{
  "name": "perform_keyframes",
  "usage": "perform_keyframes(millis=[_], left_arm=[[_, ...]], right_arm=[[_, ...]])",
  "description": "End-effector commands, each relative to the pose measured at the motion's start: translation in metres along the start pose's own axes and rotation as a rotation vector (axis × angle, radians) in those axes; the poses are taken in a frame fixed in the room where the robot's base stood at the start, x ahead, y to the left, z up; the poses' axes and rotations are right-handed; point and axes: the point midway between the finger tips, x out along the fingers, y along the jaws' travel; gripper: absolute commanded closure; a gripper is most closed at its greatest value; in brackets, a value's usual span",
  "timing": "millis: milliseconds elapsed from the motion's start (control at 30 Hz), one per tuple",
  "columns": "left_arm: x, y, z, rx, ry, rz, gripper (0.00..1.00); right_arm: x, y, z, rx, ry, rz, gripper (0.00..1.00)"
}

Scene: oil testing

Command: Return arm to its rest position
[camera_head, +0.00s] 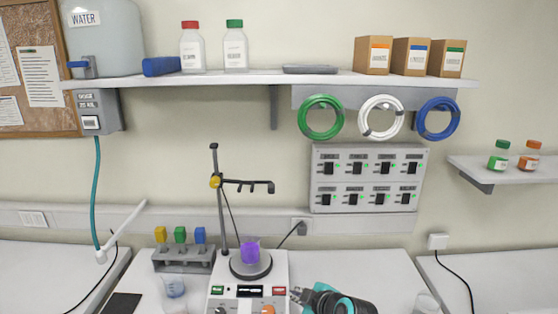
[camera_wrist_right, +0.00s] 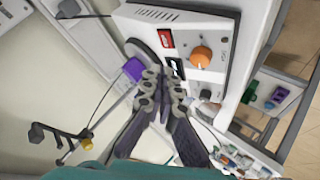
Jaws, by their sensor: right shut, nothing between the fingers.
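My right gripper (camera_head: 298,294) is at the bottom centre of the head view, just right of the front of the hotplate stirrer (camera_head: 276,277). Its fingers are closed together and empty, and they also show in the right wrist view (camera_wrist_right: 163,80). A beaker with purple liquid (camera_head: 250,253) stands on the round plate of the stirrer. The purple liquid also shows in the right wrist view (camera_wrist_right: 133,69), left of the fingertips. My left gripper is not in view.
A stand rod with a clamp (camera_head: 240,185) rises behind the stirrer. A rack with coloured caps (camera_head: 184,260) and small beakers (camera_head: 173,287) are on the left. Another beaker (camera_head: 427,303) is at the right. A shelf (camera_head: 260,79) and switch panel (camera_head: 368,178) are above.

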Motion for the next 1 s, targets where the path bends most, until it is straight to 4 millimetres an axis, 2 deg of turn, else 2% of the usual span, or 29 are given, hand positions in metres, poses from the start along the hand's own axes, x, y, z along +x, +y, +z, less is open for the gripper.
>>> perform_keyframes(millis=[33, 200, 300, 433, 633, 1000], left_arm=[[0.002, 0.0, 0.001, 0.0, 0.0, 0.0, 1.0], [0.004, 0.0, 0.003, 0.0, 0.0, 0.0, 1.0], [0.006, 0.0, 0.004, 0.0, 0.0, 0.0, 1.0], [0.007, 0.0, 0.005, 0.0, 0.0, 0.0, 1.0], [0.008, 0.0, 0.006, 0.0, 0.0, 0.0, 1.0], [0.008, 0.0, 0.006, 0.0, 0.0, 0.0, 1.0]], right_arm=[[-0.022, -0.009, 0.012, 0.094, -0.043, -0.005, 1.0], [-0.087, -0.041, 0.056, 0.464, -0.205, 0.019, 1.0], [-0.121, -0.063, 0.084, 0.671, -0.296, 0.065, 1.0], [-0.153, -0.086, 0.115, 0.887, -0.384, 0.141, 1.0], [-0.175, -0.104, 0.139, 1.055, -0.443, 0.217, 1.0], [-0.177, -0.105, 0.141, 1.073, -0.448, 0.226, 1.0]])
